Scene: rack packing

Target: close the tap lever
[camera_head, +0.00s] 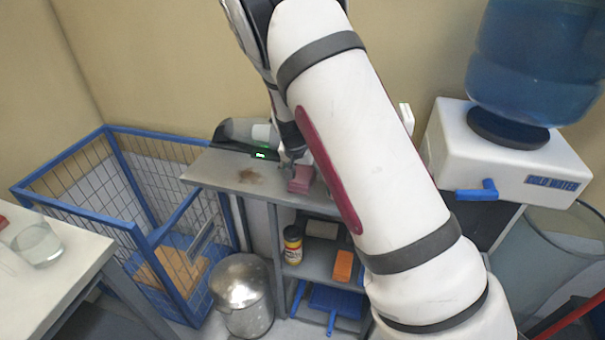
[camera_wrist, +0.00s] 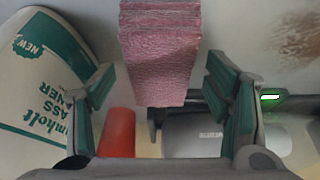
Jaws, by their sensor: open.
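The blue tap lever (camera_head: 478,190) sticks out from the front of the white cold water dispenser (camera_head: 505,155), at the right of the head view. The lever is out of the wrist view. My gripper (camera_head: 292,160) is far to the left of it, low over the grey shelf top, partly hidden by my arm in the head view. In the wrist view my gripper (camera_wrist: 160,88) is open, with its green-padded fingers apart. A pink block (camera_wrist: 160,60) shows in the gap between them; contact cannot be told. The pink block also shows in the head view (camera_head: 301,180).
A white bottle (camera_wrist: 40,75) and a red object (camera_wrist: 117,132) are close to the left finger in the wrist view. A dark device with a green light (camera_head: 240,137) stands behind my gripper. A blue water bottle (camera_head: 535,60) tops the dispenser. My arm crosses the middle.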

